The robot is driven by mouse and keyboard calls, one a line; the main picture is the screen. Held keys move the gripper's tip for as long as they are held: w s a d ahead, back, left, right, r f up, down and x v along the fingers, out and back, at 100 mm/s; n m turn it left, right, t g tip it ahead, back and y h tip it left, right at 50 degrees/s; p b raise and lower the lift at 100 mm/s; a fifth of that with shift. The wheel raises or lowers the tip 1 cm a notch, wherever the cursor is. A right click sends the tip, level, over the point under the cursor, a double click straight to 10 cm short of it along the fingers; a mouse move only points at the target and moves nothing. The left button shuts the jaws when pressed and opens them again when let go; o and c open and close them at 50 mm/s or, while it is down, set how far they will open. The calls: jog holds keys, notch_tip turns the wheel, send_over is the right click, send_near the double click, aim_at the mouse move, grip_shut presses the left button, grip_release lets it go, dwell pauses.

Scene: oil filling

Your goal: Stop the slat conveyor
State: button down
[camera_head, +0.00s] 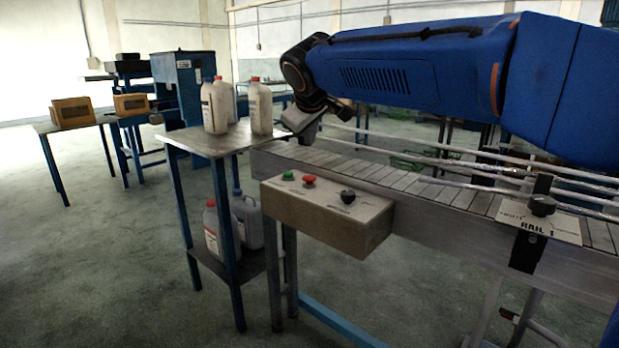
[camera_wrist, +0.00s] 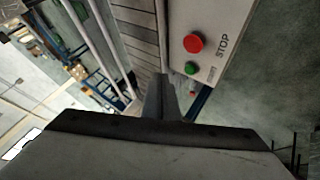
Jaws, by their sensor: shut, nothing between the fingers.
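The slat conveyor (camera_head: 400,179) runs from the middle to the right edge in the head view; its slats (camera_wrist: 139,24) also show in the wrist view. A tan control box (camera_head: 325,217) is fixed to its near side. On it are a green button (camera_head: 288,175), a red button (camera_head: 309,181) and a black knob (camera_head: 347,196). In the wrist view the red button (camera_wrist: 194,43) sits beside the word STOP, with the green button (camera_wrist: 191,68) below it. My gripper (camera_head: 306,131) is above the conveyor's left end, behind and apart from the buttons. Its fingers (camera_wrist: 160,84) are shut and empty.
A small table (camera_head: 190,141) with several white bottles (camera_head: 214,108) stands left of the conveyor, with more containers on its lower shelf. Rails (camera_head: 440,152) run above the slats. A black knob (camera_head: 542,205) stands on a bracket at right. The floor at left is clear.

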aim_at(310, 179)
jog(key=shift+f, duration=4.35)
dwell(0.4)
jog(key=shift+r, duration=0.95)
jog(key=shift+r, duration=2.45)
